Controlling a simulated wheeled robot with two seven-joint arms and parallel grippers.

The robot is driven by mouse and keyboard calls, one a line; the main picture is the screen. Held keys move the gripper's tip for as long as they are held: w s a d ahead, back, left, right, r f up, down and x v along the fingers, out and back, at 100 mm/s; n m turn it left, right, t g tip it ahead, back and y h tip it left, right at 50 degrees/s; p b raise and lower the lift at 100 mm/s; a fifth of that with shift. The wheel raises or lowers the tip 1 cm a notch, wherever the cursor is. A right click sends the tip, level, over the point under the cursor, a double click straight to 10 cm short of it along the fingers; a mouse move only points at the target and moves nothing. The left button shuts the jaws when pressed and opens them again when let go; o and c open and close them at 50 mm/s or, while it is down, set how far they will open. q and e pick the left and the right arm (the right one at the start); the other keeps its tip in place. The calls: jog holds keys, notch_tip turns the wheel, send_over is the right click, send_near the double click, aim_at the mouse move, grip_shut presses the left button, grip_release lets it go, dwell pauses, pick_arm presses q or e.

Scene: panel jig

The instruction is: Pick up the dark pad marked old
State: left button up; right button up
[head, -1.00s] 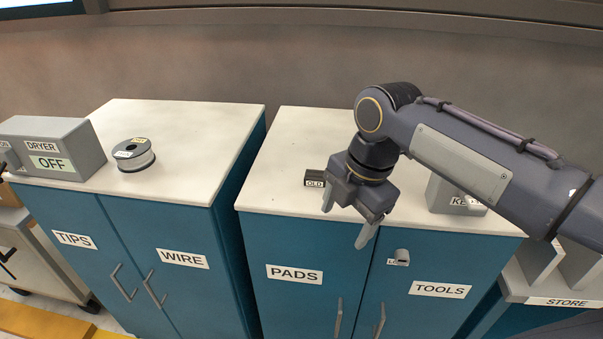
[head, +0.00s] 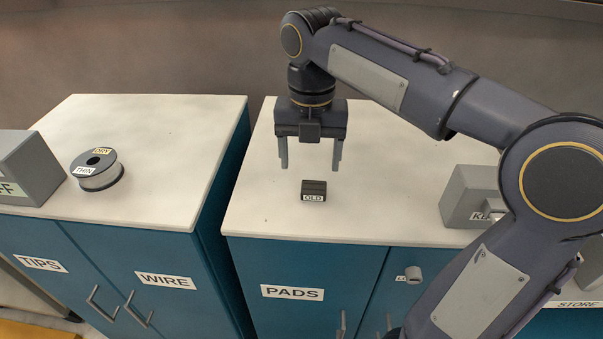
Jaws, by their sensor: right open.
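The dark pad (head: 314,187) marked OLD lies on the white top of the cabinet labelled PADS, near its front edge. It looks like a small dark block with its label facing me. My right gripper (head: 310,167) is open and empty. Its two fingers point down, spread wider than the pad, and show above and slightly behind it in the picture. The fingertips look apart from the pad; I cannot tell the exact height. My left gripper is not in view.
A grey box (head: 468,197) with a partly hidden label stands right of the pad, partly behind my arm. The countertop (head: 262,205) around the pad is clear.

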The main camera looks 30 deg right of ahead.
aim_at(314, 188)
jog(key=f, duration=0.5)
jog(key=d+f, duration=0.1)
jog(key=f, duration=0.1)
jog(key=shift+w+f, duration=0.1)
jog(key=shift+f, duration=0.2)
jog(key=shift+c, duration=0.3)
jog(key=c, duration=1)
